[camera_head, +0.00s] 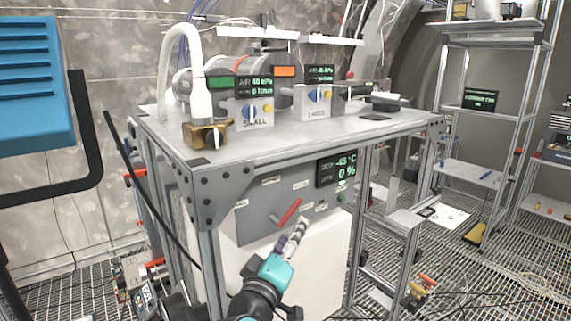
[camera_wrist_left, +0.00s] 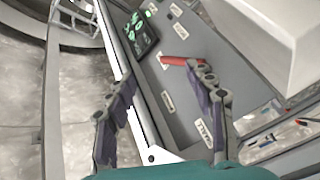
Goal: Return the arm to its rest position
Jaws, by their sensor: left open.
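My left arm (camera_head: 262,290) reaches up from the bottom of the head view, bent, with a teal wrist. Its gripper (camera_head: 300,228) is in front of the grey panel under the steel table, just below a red lever (camera_head: 289,212). In the left wrist view the gripper (camera_wrist_left: 163,82) has its two fingers spread wide with nothing held between them. The red lever (camera_wrist_left: 174,61) shows beside the tip of the right-hand finger; I cannot tell whether they touch. My right gripper is not in view.
The steel table (camera_head: 300,136) carries pump units and a white hose (camera_head: 181,45). Its front leg (camera_head: 209,250) stands left of my gripper. The grey panel (camera_head: 258,213) has a dark display (camera_head: 336,170). A metal shelf rack (camera_head: 490,40) stands at right.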

